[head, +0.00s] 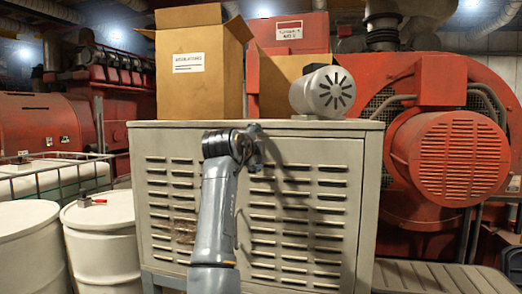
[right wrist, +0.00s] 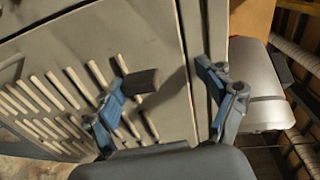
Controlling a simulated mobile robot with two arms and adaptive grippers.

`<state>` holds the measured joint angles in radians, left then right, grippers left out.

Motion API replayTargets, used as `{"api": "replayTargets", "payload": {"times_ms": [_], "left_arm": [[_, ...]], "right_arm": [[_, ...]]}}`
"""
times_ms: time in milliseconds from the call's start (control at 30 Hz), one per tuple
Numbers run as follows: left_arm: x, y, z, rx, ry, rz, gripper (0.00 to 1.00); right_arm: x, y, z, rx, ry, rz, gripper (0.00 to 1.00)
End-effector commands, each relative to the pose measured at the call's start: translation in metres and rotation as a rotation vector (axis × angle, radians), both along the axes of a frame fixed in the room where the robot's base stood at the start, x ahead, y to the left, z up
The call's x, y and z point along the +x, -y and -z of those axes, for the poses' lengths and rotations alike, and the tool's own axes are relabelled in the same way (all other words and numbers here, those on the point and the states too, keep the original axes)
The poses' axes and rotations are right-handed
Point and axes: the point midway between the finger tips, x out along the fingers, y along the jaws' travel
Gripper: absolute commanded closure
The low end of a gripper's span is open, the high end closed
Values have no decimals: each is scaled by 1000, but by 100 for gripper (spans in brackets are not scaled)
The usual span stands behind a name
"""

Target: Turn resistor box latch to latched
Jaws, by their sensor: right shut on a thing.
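The resistor box (head: 305,205) is a large grey cabinet with louvred slots, in the middle of the head view. My right gripper (head: 256,146) is at its front face, just below the top edge; my own wrist hides most of this spot. In the right wrist view, the fingers of my right gripper (right wrist: 170,92) stand against the slotted panel. A small dark block, seemingly the latch (right wrist: 141,82), sits between them, touching or close to the left finger. The latch's angle is hard to tell. My left gripper is not in view.
An open cardboard box (head: 200,70) and a grey motor (head: 322,92) stand on the cabinet top. White drums (head: 100,235) stand at the left. Red machinery (head: 450,150) fills the right. A slatted surface (head: 440,276) lies low at the right.

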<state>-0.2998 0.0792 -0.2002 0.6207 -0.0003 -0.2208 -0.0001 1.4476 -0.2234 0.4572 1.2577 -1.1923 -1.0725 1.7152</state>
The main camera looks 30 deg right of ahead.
Motion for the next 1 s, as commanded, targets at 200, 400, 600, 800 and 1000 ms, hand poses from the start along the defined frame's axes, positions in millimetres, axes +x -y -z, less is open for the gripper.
{"api": "replayTargets", "payload": {"times_ms": [200, 400, 600, 800, 1000], "left_arm": [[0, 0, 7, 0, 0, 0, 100], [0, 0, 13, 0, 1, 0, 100], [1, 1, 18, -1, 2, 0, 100], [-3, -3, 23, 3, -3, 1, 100], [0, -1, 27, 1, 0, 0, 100]], "right_arm": [[-12, -18, -15, -20, 31, -9, 38], [-22, -29, -15, -21, 32, -9, 38], [-30, -38, -11, -16, 24, -7, 38], [-39, -48, -8, -14, 17, -5, 38], [-48, -58, -7, -12, 16, -5, 38]]}}
